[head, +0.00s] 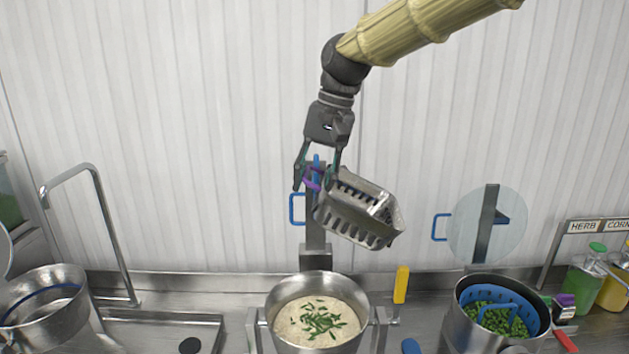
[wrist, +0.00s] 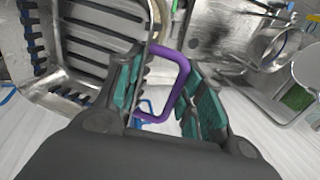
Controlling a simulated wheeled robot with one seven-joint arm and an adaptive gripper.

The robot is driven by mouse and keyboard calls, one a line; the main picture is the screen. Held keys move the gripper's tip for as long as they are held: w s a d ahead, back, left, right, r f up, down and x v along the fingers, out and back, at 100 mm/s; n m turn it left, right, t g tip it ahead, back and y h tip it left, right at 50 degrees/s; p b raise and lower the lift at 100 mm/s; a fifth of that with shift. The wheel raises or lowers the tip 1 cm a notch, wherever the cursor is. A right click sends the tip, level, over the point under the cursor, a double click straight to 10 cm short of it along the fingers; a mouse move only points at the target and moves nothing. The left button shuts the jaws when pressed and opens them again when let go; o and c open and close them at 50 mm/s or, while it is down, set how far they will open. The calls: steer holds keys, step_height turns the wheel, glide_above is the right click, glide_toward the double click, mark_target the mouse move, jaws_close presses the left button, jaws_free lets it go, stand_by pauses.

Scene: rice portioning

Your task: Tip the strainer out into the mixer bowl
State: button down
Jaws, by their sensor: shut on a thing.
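The strainer (head: 360,210) is a slotted metal basket, held up and tilted above the mixer bowl. In the wrist view its slotted wall (wrist: 90,45) fills the upper left. My gripper (head: 318,178) is shut on the strainer's purple handle (wrist: 180,85), which shows between the fingers. The mixer bowl (head: 274,303) is a metal pot below, holding a pale rice-like mass with green pieces (head: 318,320) on top. The inside of the strainer is only partly visible, and I cannot tell whether anything is in it.
At right a pot (head: 452,322) holds a blue basket (head: 540,318) of green peas, with a round lid (head: 488,225) raised behind. A yellow-handled tool (head: 401,285) stands beside the mixer bowl. A tap (head: 95,200) and another metal pot (head: 40,325) are at left. Bottles (head: 585,285) stand far right.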

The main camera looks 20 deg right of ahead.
steer(key=shift+r+g+h, duration=0.45)
steer(key=shift+h, duration=0.75)
steer(key=shift+r+g+h, duration=0.4)
steer(key=shift+g+h, duration=0.05)
steer(key=shift+h, duration=0.75)
steer(key=shift+d+f, duration=0.1)
